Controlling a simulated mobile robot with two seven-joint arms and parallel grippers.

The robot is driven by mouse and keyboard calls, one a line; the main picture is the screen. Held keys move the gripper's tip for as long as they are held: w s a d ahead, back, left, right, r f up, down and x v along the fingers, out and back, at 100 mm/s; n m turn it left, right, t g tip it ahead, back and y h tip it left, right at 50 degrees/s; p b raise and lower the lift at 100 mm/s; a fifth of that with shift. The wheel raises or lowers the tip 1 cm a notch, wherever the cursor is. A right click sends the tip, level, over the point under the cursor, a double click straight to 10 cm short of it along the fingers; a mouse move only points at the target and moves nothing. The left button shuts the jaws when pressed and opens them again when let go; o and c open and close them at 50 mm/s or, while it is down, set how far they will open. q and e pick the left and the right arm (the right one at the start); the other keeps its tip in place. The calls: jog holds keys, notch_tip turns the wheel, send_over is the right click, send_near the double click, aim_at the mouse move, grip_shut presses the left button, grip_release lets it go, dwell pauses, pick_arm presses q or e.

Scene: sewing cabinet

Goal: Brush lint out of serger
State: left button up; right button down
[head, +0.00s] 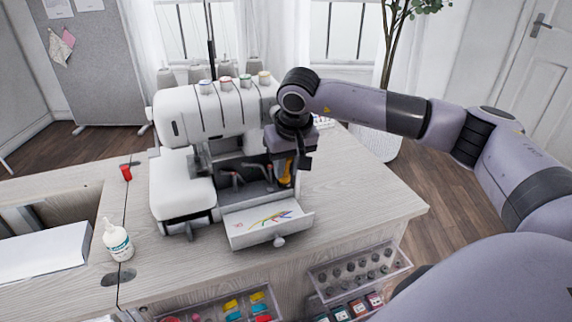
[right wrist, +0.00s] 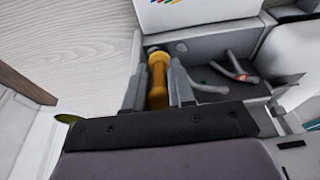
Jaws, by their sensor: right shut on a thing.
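The white serger (head: 183,185) stands on the wooden cabinet top with its front cover (head: 250,238) folded down, showing a coloured threading diagram. The open looper bay (head: 250,188) is dark, with metal looper arms inside; the bay also shows in the right wrist view (right wrist: 215,65). My right gripper (head: 288,172) points down at the right end of the bay. It is shut on the orange-yellow handle of a brush (right wrist: 158,82), which sits between both fingers in the right wrist view. The brush's bristles and any lint cannot be made out. My left gripper is not in view.
Open clear drawers (head: 358,270) jut out below the front edge.

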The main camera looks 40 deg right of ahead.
jog(key=shift+f, duration=0.3)
jog(key=shift+a, duration=0.15)
jog(key=shift+w+a+r, duration=0.1)
jog(key=shift+w+a, duration=0.05)
jog(key=shift+a, duration=0.3)
jog(key=shift+a, duration=0.15)
jog(key=shift+w+a, duration=0.15)
jog(key=shift+a, duration=0.25)
jog(key=shift+a, duration=0.1)
dwell(0.4)
jog(key=shift+w+a, duration=0.15)
jog(key=shift+a, duration=0.35)
jog(key=shift+a, duration=0.1)
